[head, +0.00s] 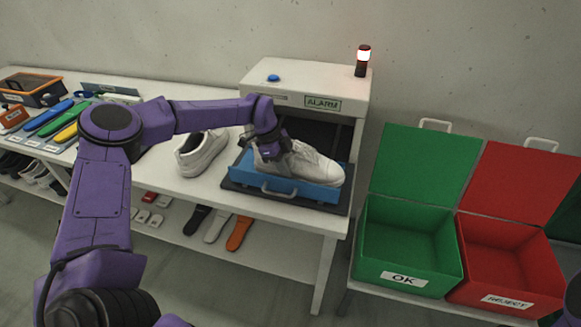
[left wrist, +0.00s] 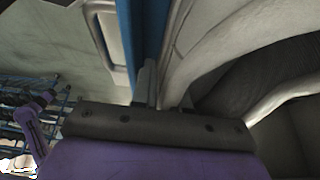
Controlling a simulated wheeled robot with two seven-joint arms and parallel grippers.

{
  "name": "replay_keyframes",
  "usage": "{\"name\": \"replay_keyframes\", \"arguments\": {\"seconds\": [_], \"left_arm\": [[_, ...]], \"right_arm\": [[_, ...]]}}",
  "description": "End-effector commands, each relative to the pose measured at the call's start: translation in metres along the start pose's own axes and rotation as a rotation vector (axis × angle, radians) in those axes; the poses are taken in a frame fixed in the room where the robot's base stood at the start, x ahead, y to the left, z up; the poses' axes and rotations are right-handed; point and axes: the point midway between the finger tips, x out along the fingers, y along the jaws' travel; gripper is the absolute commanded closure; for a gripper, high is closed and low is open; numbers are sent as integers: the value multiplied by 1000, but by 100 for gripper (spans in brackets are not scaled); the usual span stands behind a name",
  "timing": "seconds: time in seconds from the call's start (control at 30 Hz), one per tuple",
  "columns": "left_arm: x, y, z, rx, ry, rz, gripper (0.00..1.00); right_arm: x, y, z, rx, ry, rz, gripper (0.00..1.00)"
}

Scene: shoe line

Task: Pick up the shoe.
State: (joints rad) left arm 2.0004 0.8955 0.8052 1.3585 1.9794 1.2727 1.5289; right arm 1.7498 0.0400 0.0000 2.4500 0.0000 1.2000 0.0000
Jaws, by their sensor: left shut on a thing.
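A white shoe (head: 312,166) lies on a blue tray (head: 290,189) in front of the alarm machine, its toe to the right. My left gripper (head: 272,153) is at the heel end of this shoe and shut on it. In the left wrist view the shoe's pale side (left wrist: 235,50) fills the right, close against the jaw. The fingertips are mostly hidden in both views. A second white shoe (head: 201,150) stands on the table to the left. My right gripper is not in view.
The alarm machine (head: 300,90) stands behind the tray, with a lit lamp (head: 363,60) on top. An open green OK bin (head: 408,268) and an open red REJECT bin (head: 505,287) stand at the right. Coloured insoles (head: 62,115) lie at the table's left.

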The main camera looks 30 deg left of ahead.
Motion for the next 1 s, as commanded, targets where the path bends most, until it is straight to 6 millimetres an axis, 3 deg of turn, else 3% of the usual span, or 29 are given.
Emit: {"name": "replay_keyframes", "arguments": {"seconds": [0.23,0.5,0.7,1.0], "left_arm": [[-29,1,-14,4,3,-7,100],[-71,49,-61,8,4,-7,100],[-82,97,-95,6,2,-5,100],[-92,122,-114,1,1,-3,100]], "right_arm": [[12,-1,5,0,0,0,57],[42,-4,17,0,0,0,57],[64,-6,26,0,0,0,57],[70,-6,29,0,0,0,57]]}}
